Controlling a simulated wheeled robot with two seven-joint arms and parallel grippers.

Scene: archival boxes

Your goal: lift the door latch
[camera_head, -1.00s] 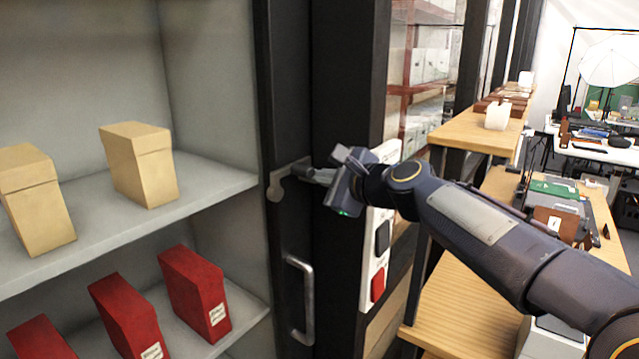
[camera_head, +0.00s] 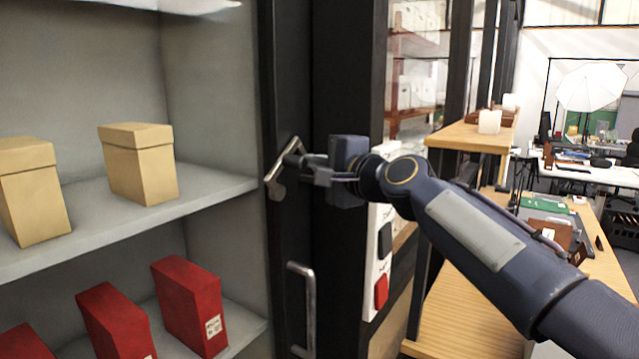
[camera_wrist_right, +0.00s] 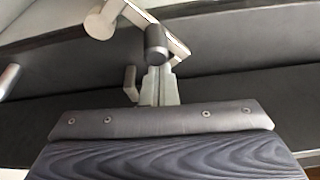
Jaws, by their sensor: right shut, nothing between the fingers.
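The door latch (camera_head: 279,176) is a pale metal lever with a dark round knob, mounted on the black door frame. It is tilted, its upper end pointing up and to the right. It also shows at the top of the right wrist view (camera_wrist_right: 130,12). My right gripper (camera_head: 306,165) is shut and empty, its fingertips right at the knob. In the right wrist view, the shut fingers (camera_wrist_right: 158,80) sit just below the knob; whether they touch it I cannot tell. My left gripper is out of view.
A vertical door handle (camera_head: 302,310) is below the latch. Shelves at left hold tan boxes (camera_head: 138,165) and red boxes (camera_head: 190,305). A white panel with switches (camera_head: 378,265) is under my right wrist. Wooden worktops (camera_head: 470,136) stand at right.

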